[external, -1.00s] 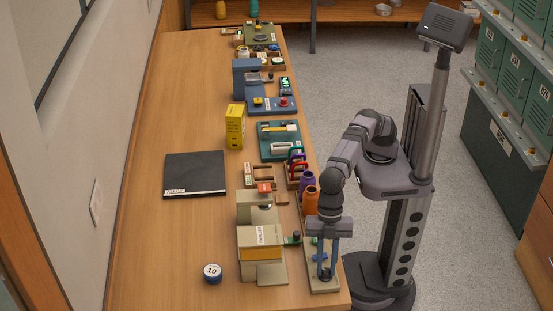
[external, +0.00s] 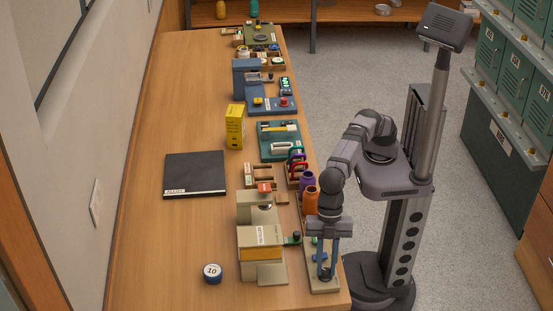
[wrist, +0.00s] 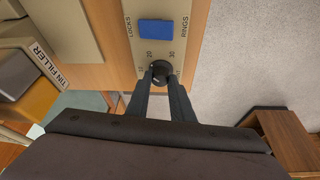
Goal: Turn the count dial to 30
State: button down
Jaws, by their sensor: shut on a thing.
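The count dial (wrist: 161,70) is a small black round knob on a beige panel (wrist: 190,12), with printed numbers around it. In the wrist view, 20 is at its upper left and 30 at its upper right; the marks lower at the sides are partly covered. My gripper (wrist: 160,75) is shut on the dial, one finger at each side. I cannot tell clearly which number the dial points to. In the external view my gripper (external: 327,274) reaches down to the panel at the bench's front right edge.
A blue rocker (wrist: 156,30) sits beyond the dial, between the words LOCKS and RINGS. The beige tin filler (external: 262,252) stands just left of the panel. A round tin marked 10 (external: 212,273) and a dark flat mat (external: 195,174) lie farther left. The bench's left side is mostly clear.

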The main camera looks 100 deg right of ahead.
dwell(0.4)
jog(key=c, duration=1.6)
grip_release()
jog(key=shift+o, duration=0.2)
jog(key=v, duration=0.7)
jog(key=shift+r, duration=0.2)
